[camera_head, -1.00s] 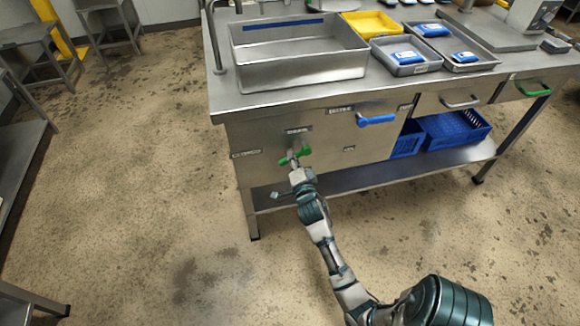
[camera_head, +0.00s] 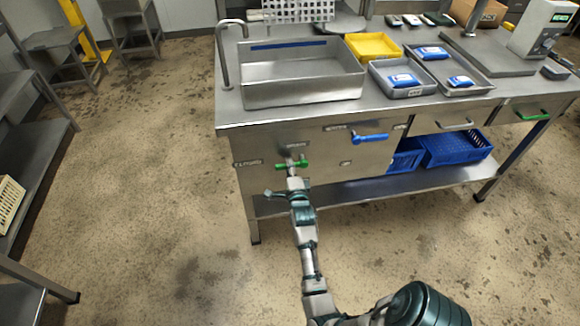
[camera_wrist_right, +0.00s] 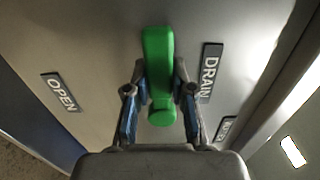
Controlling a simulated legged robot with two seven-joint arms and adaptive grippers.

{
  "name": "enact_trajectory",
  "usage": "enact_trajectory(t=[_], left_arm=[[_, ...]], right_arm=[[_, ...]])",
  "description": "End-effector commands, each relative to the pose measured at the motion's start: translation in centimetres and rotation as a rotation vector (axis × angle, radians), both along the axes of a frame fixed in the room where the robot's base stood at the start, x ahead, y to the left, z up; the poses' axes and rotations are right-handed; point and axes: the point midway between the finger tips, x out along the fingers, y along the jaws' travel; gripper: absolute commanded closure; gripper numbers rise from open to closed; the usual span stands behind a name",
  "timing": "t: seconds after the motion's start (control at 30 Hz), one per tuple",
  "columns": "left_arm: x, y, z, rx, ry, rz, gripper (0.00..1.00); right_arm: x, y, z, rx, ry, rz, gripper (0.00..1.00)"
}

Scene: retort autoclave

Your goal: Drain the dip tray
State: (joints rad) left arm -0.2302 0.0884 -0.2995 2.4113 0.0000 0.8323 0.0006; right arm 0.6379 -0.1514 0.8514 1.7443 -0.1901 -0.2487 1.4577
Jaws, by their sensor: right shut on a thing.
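The dip tray (camera_head: 300,92) is a deep steel basin with a blue strip on its inner back wall, on the steel bench. I cannot tell how much liquid it holds. Below it on the front panel is a green drain handle (camera_head: 302,164), lying about level. My right gripper (camera_head: 292,170) is at this handle. In the right wrist view, the green handle (camera_wrist_right: 158,60) lies between the two fingers of my right gripper (camera_wrist_right: 160,108), which is shut on it. A DRAIN label (camera_wrist_right: 210,72) is beside it and an OPEN label (camera_wrist_right: 60,92) is farther left. My left gripper is not in view.
A blue handle (camera_head: 370,138) is up and right on the same panel. A tap (camera_head: 222,55) stands left of the basin. A yellow tray (camera_head: 373,46) and grey trays with blue packs are to its right. Blue crates (camera_head: 455,148) sit on the lower shelf.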

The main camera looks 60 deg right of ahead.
Motion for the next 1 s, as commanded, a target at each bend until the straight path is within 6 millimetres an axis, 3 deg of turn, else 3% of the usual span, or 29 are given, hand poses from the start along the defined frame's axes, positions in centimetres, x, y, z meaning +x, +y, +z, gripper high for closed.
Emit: enact_trajectory(t=[0.23, 0.27, 0.33, 0.67, 1.0], left_arm=[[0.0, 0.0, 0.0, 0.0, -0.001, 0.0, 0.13], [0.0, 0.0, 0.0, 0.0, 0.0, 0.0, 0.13], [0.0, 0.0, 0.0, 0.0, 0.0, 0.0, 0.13], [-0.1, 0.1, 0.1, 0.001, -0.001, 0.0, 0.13], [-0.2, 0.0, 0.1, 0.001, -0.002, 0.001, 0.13]], right_arm=[[-0.1, -0.4, 0.5, -0.004, -0.01, -0.005, 1.0], [-0.1, -0.4, 0.5, -0.004, -0.01, -0.005, 0.69], [-0.1, -0.3, 0.4, -0.004, -0.009, -0.004, 0.52], [-0.2, 0.3, 0.5, -0.005, -0.005, -0.001, 0.5], [-3.7, 3.9, 0.0, 0.001, -0.004, -0.003, 0.5]])
